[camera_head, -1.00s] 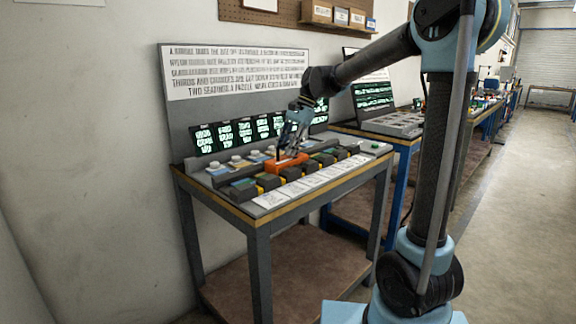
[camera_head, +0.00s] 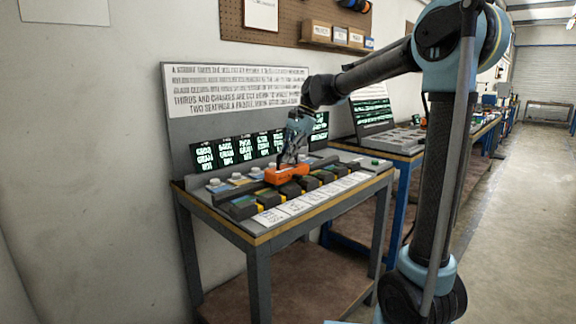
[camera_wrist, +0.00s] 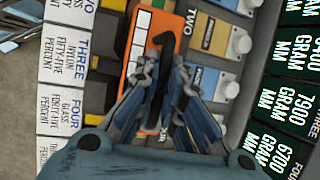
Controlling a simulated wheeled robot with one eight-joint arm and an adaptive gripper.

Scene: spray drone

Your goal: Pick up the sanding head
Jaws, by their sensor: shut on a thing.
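An orange block with white markings and a black hooked handle, apparently the sanding head (camera_head: 287,175), is at the middle of the grey workbench top (camera_head: 213,222). It also shows in the wrist view (camera_wrist: 133,70), partly hidden by the fingers. My gripper (camera_head: 291,157) is above it, pointing down. In the wrist view my gripper (camera_wrist: 162,75) is shut, its blue-grey fingers close together around the black handle. I cannot tell whether the orange block touches the bench.
Dark blocks (camera_head: 243,207) and white label cards (camera_head: 271,216) line the bench front. White knobs (camera_wrist: 240,42) and lit green-text screens (camera_head: 243,151) stand behind them, before a tall sign board (camera_head: 235,90). Another bench (camera_head: 400,145) stands to the right.

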